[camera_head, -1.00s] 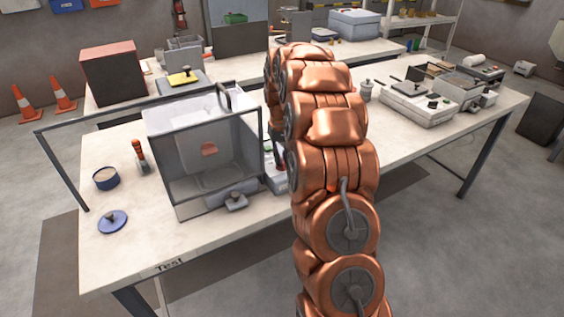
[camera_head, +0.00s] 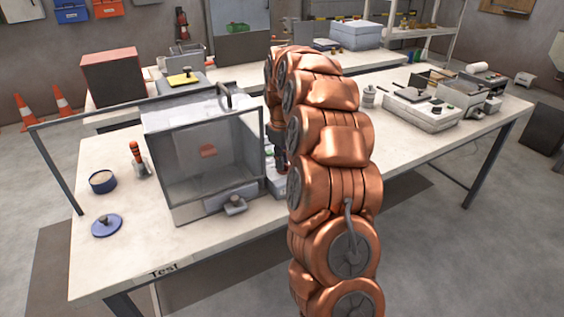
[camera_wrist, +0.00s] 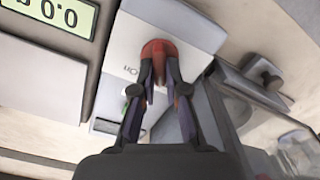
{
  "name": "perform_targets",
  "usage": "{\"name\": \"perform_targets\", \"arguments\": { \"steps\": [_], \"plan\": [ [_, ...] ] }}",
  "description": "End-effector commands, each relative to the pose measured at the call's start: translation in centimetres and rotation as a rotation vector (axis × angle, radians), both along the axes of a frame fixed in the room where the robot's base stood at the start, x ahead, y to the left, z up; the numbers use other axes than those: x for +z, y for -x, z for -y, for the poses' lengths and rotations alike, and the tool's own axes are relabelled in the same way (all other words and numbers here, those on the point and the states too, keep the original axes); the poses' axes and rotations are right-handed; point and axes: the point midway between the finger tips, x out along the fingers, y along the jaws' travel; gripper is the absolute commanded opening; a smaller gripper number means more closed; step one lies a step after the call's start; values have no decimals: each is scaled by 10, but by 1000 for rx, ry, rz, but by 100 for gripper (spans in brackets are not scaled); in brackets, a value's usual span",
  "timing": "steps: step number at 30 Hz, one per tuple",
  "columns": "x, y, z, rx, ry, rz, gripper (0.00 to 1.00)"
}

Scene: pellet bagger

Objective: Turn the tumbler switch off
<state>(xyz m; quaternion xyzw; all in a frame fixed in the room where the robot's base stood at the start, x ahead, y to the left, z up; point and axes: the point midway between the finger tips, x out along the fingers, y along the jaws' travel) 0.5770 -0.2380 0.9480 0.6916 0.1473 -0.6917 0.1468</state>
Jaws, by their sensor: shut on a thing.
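A red switch knob (camera_wrist: 158,47) stands on a white panel (camera_wrist: 190,25) in the wrist view. I take it to be the tumbler switch. Dark lettering (camera_wrist: 130,71) is printed beside it, tilted and hard to read. My gripper (camera_wrist: 160,62) has its two fingertips at the knob's sides, shut on it. Part of the knob is hidden by the fingers. In the head view my copper arm hides the gripper and the switch, and only a bit of the white device (camera_head: 277,180) shows to its left.
A digital display (camera_wrist: 55,14) is at the upper left of the wrist view. A clear-fronted box (camera_head: 205,160) stands close left of my arm.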

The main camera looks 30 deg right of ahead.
Motion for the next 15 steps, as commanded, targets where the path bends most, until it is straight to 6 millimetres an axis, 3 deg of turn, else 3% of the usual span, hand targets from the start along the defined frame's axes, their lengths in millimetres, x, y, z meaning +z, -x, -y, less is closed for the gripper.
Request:
{"name": "perform_targets", "arguments": {
  "steps": [15],
  "plan": [
    [0, 0, 0, 35, 0, -1, 0]
  ]
}}
